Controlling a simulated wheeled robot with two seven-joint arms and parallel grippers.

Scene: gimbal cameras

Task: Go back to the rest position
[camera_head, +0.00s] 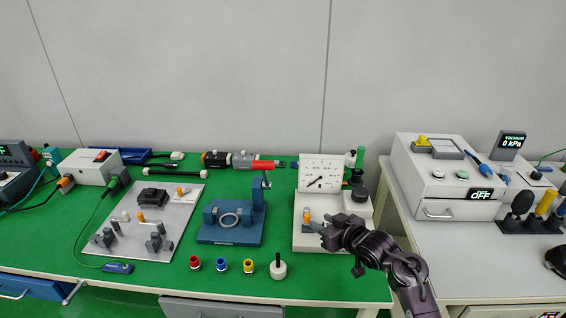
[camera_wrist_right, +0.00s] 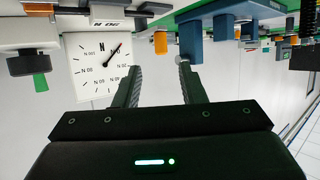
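My right gripper (camera_head: 319,230) reaches in from the lower right in the head view, in front of the white force gauge stand (camera_head: 307,242). In the right wrist view its two fingers (camera_wrist_right: 160,66) are spread apart with nothing between them. The gauge's dial (camera_head: 321,173) stands upright behind the gripper, and it shows upside down in the wrist view (camera_wrist_right: 98,65). An orange-topped post (camera_head: 306,215) on the stand is close to the fingertips; I cannot tell whether they touch. My left gripper and arm are not in view.
The blue fixture (camera_head: 229,235) with a ring stands left of the gripper, and a grey plate (camera_head: 150,220) lies farther left. A black-handled white weight (camera_head: 278,268) stands near the front edge. The right table holds a white control box (camera_head: 435,165).

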